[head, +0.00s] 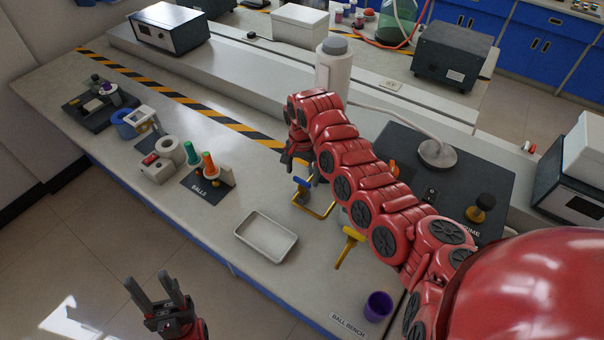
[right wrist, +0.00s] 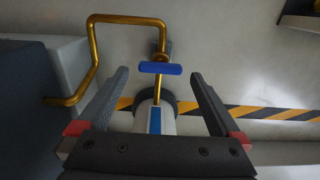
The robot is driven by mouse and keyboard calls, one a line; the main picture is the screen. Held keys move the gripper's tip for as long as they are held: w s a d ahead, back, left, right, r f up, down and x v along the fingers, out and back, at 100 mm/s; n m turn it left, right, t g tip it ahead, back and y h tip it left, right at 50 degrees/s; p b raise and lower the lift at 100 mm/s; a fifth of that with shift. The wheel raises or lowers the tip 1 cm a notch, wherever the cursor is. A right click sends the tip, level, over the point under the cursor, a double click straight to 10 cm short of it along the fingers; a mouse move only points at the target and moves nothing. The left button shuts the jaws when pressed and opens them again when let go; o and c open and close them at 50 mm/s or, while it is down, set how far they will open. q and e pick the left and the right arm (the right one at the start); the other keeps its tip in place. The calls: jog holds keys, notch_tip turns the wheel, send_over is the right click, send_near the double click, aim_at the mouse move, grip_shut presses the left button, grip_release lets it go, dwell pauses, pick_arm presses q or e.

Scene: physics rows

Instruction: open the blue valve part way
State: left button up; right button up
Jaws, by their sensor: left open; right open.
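The blue valve handle (head: 301,183) sits on a bent brass pipe (head: 325,211) on the bench, partly hidden by my right arm. In the right wrist view the blue handle (right wrist: 160,68) is a short bar lying crosswise over the brass pipe (right wrist: 128,19). My right gripper (head: 289,160) is open above and beside the valve. Its fingers, seen in the right wrist view (right wrist: 158,76), stand on either side of the handle's line, with the handle near their tips and no clear contact. My left gripper (head: 149,277) is open and empty in front of the bench.
A shallow grey tray (head: 266,237) lies left of the valve, and a purple cup (head: 378,306) stands near the front edge. A yellow T-shaped piece (head: 349,243) is right of the tray. A ball stand (head: 207,178) is further left. A white cylinder (head: 334,68) stands behind.

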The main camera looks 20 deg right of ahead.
aim_at(302, 183)
jog(key=shift+f, duration=1.05)
jog(key=c, duration=1.2)
jog(key=shift+c, duration=0.2)
jog(key=shift+n, duration=0.4)
jog(key=n+b, duration=0.1)
jog(key=n, duration=0.2)
jog(key=shift+f+n, duration=0.1)
jog(key=shift+n, duration=0.3)
jog(key=shift+n+b, duration=0.8)
jog(key=shift+n, duration=1.4)
